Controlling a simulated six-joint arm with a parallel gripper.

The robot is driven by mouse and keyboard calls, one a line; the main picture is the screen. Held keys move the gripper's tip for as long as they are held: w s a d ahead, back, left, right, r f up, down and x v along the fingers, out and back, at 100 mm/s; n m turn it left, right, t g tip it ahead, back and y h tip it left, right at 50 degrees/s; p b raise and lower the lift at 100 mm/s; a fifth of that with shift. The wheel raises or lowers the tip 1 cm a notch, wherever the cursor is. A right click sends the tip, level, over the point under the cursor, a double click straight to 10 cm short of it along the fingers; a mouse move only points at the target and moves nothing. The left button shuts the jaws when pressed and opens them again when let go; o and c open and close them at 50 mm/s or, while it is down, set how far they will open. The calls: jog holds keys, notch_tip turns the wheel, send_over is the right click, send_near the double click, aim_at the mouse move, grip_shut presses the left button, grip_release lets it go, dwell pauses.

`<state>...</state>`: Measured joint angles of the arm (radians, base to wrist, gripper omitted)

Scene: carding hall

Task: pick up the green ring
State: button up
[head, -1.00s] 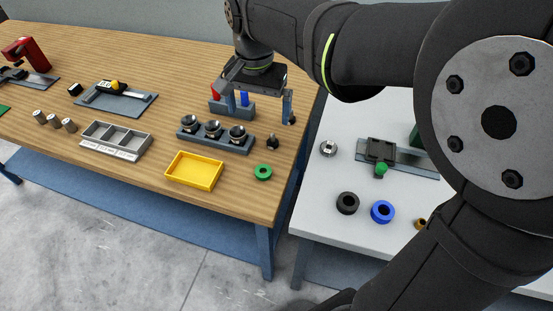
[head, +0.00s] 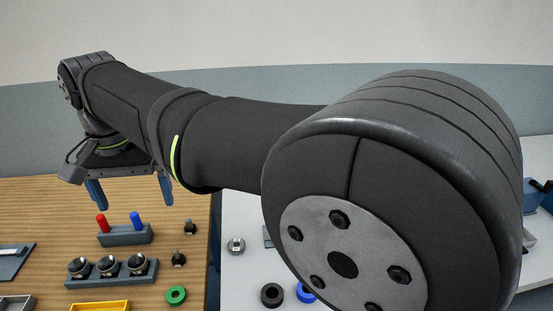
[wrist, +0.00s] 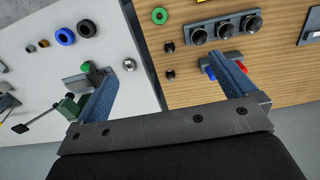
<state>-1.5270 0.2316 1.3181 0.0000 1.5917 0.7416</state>
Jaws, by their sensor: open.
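The green ring (head: 176,295) lies flat on the wooden table near its right edge, at the bottom of the head view. It also shows in the wrist view (wrist: 159,16) at the top, beyond the fingertips. My gripper (head: 132,196) is open and empty, with its two blue fingers spread wide. It hangs above the back of the wooden table, over the rack with the red and blue pegs, well apart from the ring. In the wrist view my gripper (wrist: 168,75) spans the gap between the two tables.
The peg rack (head: 125,236), a holder with several round metal parts (head: 111,273) and two small dark knobs (head: 178,259) stand behind the ring. A yellow tray (head: 99,307) is left of it. The white table (head: 238,285) carries a black ring (head: 271,295) and a blue ring (wrist: 65,37).

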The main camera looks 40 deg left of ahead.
jog(key=c, duration=0.8)
jog(key=n, duration=0.6)
send_over(176, 296)
notch_tip(176, 296, down, 14)
notch_tip(176, 296, down, 12)
jog(key=shift+d+f, duration=0.1)
jog(key=shift+f, duration=2.7)
